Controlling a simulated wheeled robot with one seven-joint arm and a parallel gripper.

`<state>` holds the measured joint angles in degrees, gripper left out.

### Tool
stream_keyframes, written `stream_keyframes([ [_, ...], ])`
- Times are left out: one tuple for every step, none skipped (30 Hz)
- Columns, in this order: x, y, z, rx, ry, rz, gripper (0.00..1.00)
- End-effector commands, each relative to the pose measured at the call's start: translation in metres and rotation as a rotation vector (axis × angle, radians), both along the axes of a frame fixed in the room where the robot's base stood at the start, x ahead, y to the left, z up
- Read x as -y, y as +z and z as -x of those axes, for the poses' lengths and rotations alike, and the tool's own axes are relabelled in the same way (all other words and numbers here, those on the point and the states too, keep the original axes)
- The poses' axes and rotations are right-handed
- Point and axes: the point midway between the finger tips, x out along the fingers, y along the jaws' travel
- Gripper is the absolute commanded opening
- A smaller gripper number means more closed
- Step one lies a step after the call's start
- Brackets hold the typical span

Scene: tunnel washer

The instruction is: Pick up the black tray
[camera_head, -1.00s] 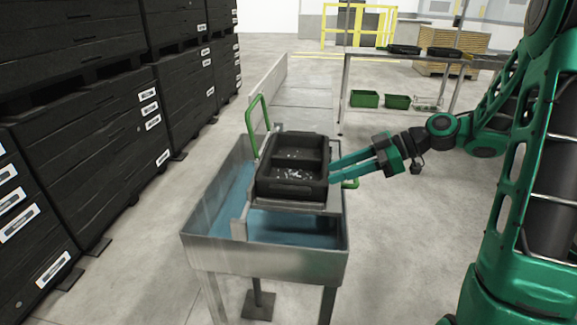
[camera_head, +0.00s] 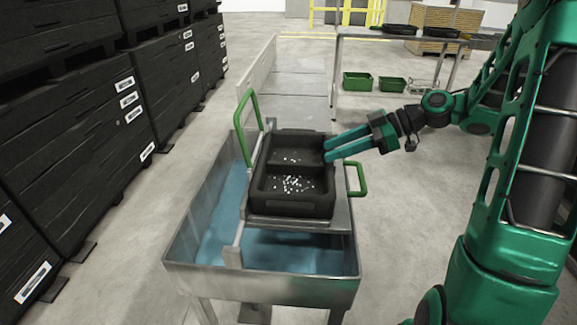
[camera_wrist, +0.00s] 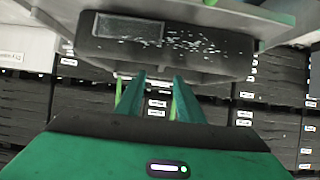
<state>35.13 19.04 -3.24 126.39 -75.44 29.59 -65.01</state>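The black tray (camera_head: 291,208) has two compartments and holds small white pieces, mostly in the near one. It sits level on a metal rack with green handles above the wash basin. My gripper (camera_head: 326,151) points left at the tray's right side, near the divider. Its two teal fingers are apart with nothing visibly held. In the wrist view, the tray (camera_wrist: 210,62) is seen tilted beyond the fingertips of my gripper (camera_wrist: 158,78). I cannot tell whether the fingertips touch the rim or straddle it.
The metal basin (camera_head: 255,284) holds blue water under the rack. A tall green handle (camera_head: 240,130) rises left of the tray and a smaller one (camera_head: 362,178) is at its right. Stacked black crates (camera_head: 75,110) line the left. Green bins (camera_head: 357,82) stand behind.

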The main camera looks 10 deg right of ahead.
Motion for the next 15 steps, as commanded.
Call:
stream_keyframes([
  [-0.005,-0.001,-0.001,-0.001,0.004,0.000,0.34],
  [-0.008,-0.003,-0.001,-0.002,0.006,-0.002,0.34],
  [-0.014,-0.005,-0.003,-0.002,0.008,-0.002,0.34],
  [-0.020,-0.007,-0.004,-0.002,0.012,-0.003,0.34],
  [-0.025,-0.010,-0.005,-0.002,0.014,-0.003,0.34],
  [-0.031,-0.013,-0.007,-0.003,0.015,-0.002,0.34],
  [-0.036,-0.015,-0.008,-0.002,0.018,-0.002,0.34],
  [-0.041,-0.017,-0.009,-0.003,0.019,-0.002,0.34],
  [-0.045,-0.020,-0.011,-0.002,0.018,-0.002,0.34],
  [-0.049,-0.021,-0.012,-0.002,0.019,-0.002,0.34],
  [-0.052,-0.023,-0.012,-0.002,0.021,-0.002,0.34],
  [-0.056,-0.024,-0.013,-0.001,0.021,-0.001,0.34],
  [-0.057,-0.025,-0.014,0.000,0.020,-0.001,0.34],
  [-0.059,-0.026,-0.014,0.000,0.020,-0.001,0.34],
  [-0.060,-0.027,-0.014,0.000,0.021,0.000,0.34],
])
